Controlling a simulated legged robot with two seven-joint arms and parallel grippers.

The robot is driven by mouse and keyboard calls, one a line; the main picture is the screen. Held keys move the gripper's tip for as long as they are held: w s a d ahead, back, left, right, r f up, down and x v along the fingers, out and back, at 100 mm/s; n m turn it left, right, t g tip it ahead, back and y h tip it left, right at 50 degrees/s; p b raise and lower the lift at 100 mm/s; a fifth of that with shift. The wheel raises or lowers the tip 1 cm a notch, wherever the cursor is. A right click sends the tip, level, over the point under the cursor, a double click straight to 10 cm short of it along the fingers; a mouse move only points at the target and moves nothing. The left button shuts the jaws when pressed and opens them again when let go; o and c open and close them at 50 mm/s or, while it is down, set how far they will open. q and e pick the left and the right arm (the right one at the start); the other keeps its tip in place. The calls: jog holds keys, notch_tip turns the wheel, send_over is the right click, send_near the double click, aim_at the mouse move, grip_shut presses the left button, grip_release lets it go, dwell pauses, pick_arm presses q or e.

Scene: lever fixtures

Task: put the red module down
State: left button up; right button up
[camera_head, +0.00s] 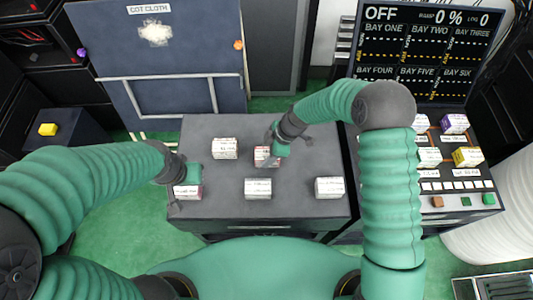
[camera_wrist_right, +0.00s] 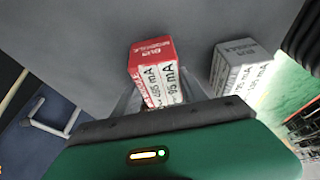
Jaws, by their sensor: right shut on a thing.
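The red module (camera_wrist_right: 152,55), a block with a red top and white printed sides, is between the fingers of my right gripper (camera_wrist_right: 150,105) in the right wrist view. In the head view, my right gripper (camera_head: 272,150) is shut on the red module (camera_head: 262,157) over the back middle of the grey table (camera_head: 222,212). The module's lower part is hidden, so I cannot tell whether it touches the table. My left gripper (camera_head: 190,177) is at the table's left edge, right at a white module with a pinkish front (camera_head: 187,192). Its fingers are too small to read.
White modules stand at the back left (camera_head: 224,148), front middle (camera_head: 258,188) and right (camera_head: 329,187) of the table. A grey-topped module (camera_wrist_right: 240,62) stands beside the red one in the wrist view. A panel with coloured modules (camera_head: 467,157) and a screen (camera_head: 425,50) are at right.

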jog(key=shift+a, duration=0.1)
jog(key=o, duration=1.5)
jog(key=p+v, duration=0.2)
jog(key=v, duration=1)
jog(key=s+d+r+m+t+h, duration=0.2)
jog(key=s+d+r+m+h, duration=0.2)
jog(key=s+d+m, duration=1)
jog(key=s+r+m, duration=0.1)
jog(key=m, duration=0.3)
jog(key=shift+s+d+r+t, duration=0.2)
jog(key=shift+d+r+t, duration=0.05)
jog(key=shift+d+t, duration=0.1)
